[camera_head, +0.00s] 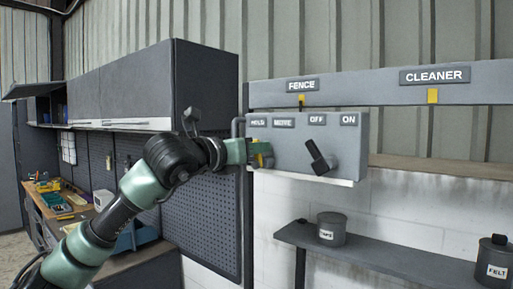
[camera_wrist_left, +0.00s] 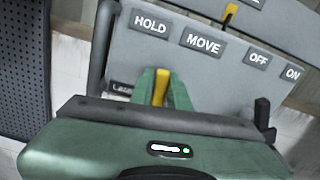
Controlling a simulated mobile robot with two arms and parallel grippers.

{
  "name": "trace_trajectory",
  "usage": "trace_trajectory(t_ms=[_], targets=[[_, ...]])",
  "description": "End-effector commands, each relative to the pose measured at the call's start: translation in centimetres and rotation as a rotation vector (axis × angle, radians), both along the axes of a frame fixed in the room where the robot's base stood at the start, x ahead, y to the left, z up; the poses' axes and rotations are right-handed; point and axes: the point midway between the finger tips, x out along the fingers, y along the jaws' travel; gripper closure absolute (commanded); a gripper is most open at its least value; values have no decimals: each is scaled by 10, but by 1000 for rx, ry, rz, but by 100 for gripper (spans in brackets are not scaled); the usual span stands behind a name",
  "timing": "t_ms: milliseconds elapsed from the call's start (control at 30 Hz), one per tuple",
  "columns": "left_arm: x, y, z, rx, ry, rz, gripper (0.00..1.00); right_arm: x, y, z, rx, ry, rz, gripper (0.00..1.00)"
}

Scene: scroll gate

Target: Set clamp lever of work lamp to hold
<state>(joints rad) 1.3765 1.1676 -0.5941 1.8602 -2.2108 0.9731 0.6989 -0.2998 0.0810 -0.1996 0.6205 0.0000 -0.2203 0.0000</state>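A grey box on the wall carries the labels HOLD (camera_head: 258,122), MOVE (camera_head: 284,123), OFF and ON. A yellow lever (camera_wrist_left: 161,88) on the box's left part stands below HOLD and MOVE in the left wrist view. My left gripper (camera_head: 258,152) is at this lever, with its green fingers on both sides of it. The fingers look closed on the yellow lever, and they hide its lower part. A black lever (camera_head: 319,158) sits on the box's right part, below OFF and ON, clear of my gripper. My right gripper is in neither view.
A rail above the box bears FENCE (camera_head: 302,85) and CLEANER (camera_head: 434,75) labels with yellow tabs. A shelf (camera_head: 390,258) with cans stands below right. A dark cabinet (camera_head: 150,85) and pegboard (camera_head: 212,220) are on the left, near my arm.

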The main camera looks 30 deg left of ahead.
Motion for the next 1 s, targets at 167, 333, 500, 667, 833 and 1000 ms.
trace_trajectory(t_ms=[167, 333, 500, 667, 833, 1000], targets=[[0, 0, 0, 0, 0, 0, 100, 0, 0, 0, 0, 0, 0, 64], [0, 1, -5, -50, 1, -2, 100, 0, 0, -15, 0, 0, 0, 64], [1, 7, -9, -215, 13, -4, 100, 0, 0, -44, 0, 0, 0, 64], [1, 13, -9, -391, 27, -3, 100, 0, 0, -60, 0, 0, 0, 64], [1, 17, -8, -475, 37, -1, 100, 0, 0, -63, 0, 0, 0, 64], [1, 17, -7, -476, 38, 0, 100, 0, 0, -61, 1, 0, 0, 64]])
